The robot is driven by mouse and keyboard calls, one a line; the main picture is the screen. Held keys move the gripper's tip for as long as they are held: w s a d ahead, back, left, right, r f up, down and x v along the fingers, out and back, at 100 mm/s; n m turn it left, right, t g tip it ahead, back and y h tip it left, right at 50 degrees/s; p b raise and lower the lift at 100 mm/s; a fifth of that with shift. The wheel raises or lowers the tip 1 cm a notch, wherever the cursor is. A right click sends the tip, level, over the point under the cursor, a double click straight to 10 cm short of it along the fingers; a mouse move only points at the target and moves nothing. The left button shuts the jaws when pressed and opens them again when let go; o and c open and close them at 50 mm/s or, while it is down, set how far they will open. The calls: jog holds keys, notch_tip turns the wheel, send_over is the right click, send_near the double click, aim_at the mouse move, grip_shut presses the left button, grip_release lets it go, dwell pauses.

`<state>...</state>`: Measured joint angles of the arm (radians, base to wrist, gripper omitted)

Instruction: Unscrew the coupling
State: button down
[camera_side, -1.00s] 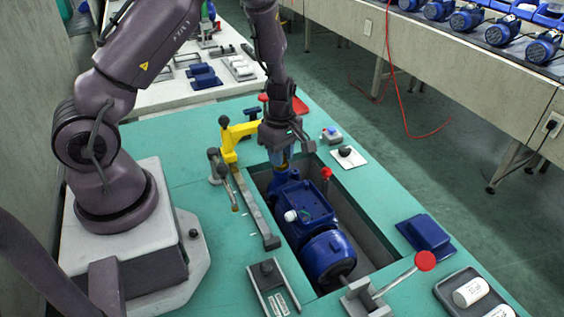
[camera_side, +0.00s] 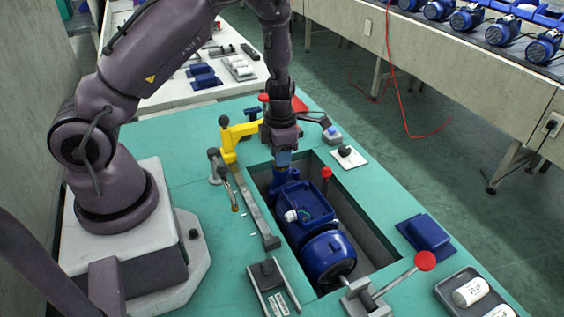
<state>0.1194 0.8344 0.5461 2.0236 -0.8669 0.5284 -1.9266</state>
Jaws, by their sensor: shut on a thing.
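The coupling (camera_side: 284,158) shows as a small blue-grey piece at the far end of the blue pump (camera_side: 303,205), which lies in a recess in the green bench. My gripper (camera_side: 283,150) points down over that end and is shut on the coupling. The gripper body hides most of the coupling, so its thread and its fit on the pump cannot be told.
A yellow clamp (camera_side: 237,132) stands close on the left of my gripper. A red-knobbed lever (camera_side: 425,261) is at the near right, and a blue cover (camera_side: 427,234) lies on the bench's right side. A grey tray (camera_side: 473,291) holds white cylinders.

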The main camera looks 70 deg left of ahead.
jog(key=shift+n, duration=1)
jog(key=n, duration=0.7)
jog(key=n, duration=0.5)
jog(key=shift+n, duration=0.4)
jog(key=shift+s+f+n, duration=0.2)
jog(key=shift+s+n, duration=0.1)
jog(key=shift+n, duration=0.1)
jog(key=shift+w+r, duration=0.25)
jog(key=shift+w, duration=0.05)
